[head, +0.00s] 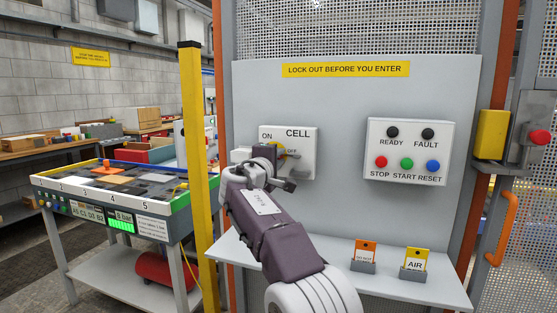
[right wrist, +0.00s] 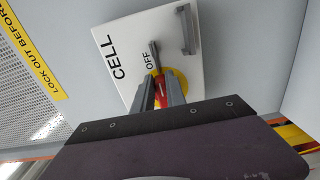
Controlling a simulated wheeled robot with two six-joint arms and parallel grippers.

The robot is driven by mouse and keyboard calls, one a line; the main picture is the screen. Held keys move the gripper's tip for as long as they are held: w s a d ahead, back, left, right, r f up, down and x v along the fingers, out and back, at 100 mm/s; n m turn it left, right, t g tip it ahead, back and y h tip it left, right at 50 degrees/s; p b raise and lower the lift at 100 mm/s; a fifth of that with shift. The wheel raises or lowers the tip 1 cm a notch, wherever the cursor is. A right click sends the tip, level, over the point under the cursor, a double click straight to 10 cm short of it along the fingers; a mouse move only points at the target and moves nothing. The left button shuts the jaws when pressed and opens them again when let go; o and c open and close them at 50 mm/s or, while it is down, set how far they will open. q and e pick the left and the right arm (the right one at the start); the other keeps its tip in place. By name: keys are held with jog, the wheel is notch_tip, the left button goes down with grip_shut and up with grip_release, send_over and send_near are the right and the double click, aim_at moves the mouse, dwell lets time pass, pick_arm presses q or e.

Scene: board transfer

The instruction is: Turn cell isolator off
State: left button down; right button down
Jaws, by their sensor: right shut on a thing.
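The cell isolator (head: 305,146) is a pale box on the grey panel, marked CELL, ON and OFF. Its yellow disc and red handle are mostly hidden by my right gripper (head: 276,160) in the head view. In the right wrist view the isolator box (right wrist: 125,45) shows the OFF mark beside the yellow disc (right wrist: 179,82). My right gripper (right wrist: 160,93) is shut on the red handle (right wrist: 161,87), with a finger on either side of it. I cannot tell the handle's exact angle. My left gripper is not in view.
A button box (head: 408,152) with lamps is to the right on the same panel. Below, a shelf (head: 400,289) carries an orange tag (head: 364,252) and a yellow AIR tag (head: 415,260) in holders. A yellow post (head: 194,150) stands left of the panel. A red stop button (head: 540,137) is far right.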

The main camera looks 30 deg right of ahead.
jog(key=shift+f, duration=0.1)
jog(key=c, duration=1.4)
grip_release()
jog(key=shift+o, duration=0.2)
jog(key=b+v, duration=0.1)
jog(key=v, duration=0.8)
jog(key=shift+b, duration=0.3)
